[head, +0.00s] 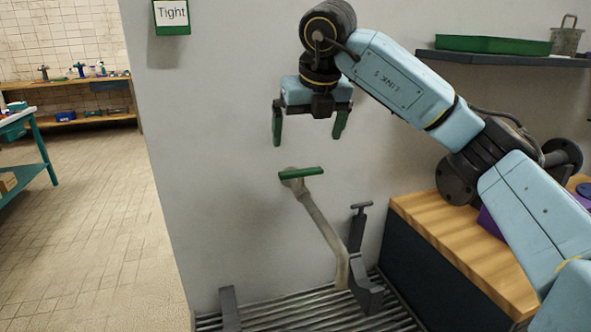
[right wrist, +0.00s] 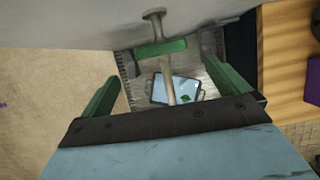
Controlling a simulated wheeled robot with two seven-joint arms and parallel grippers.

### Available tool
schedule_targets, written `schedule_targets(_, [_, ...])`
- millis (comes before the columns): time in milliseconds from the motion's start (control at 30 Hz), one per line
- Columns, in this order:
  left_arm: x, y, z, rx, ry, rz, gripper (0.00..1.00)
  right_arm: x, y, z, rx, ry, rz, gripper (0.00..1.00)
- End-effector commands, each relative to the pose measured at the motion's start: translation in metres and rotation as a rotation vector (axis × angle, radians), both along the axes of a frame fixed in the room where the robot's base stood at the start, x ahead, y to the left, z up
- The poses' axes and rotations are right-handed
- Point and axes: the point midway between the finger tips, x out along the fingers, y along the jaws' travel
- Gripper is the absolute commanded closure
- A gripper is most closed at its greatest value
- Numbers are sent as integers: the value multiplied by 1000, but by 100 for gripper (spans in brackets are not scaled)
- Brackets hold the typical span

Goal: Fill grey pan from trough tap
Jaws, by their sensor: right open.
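The trough tap has a green bar handle (head: 301,173) on the wall and a pale spout pipe (head: 322,225) slanting down toward the slatted trough (head: 300,322). My right gripper (head: 309,130) is open and empty, just above the handle and apart from it. In the right wrist view the handle (right wrist: 160,50) shows crosswise beyond my open green fingers. The grey pan (right wrist: 198,91), with side handles, lies on the slats under the spout. Its inside looks pale blue with a green patch; I cannot tell whether that is water or reflection. The head view does not show the pan clearly.
A dark upright with a T-shaped top (head: 360,225) stands right of the spout. A wooden-topped counter (head: 445,232) borders the trough on the right. A shelf (head: 500,59) holds a green tray (head: 493,45) and a grey pot (head: 566,40). Open floor lies left.

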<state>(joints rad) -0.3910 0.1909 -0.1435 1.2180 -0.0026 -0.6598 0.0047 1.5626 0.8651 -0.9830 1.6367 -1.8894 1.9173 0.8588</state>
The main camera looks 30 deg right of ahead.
Motion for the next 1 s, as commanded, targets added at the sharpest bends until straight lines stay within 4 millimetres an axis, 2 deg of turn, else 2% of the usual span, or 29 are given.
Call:
schedule_targets(33, [5, -1, 2, -1, -6, 1, 100, 3, -1, -12, 0, 4, 0, 0])
schedule_targets(300, [28, -4, 22, 0, -26, 12, 100, 24, -6, -66, 0, 5, 1, 0])
schedule_targets(500, [39, -7, 37, -1, -37, 16, 100, 37, -8, -94, 1, 3, 4, 0])
schedule_targets(700, [43, -8, 44, 0, -40, 18, 100, 42, -10, -107, 0, 2, 3, 0])
schedule_targets(1000, [43, -8, 45, 0, -40, 18, 100, 43, -10, -107, 1, 1, 4, 1])
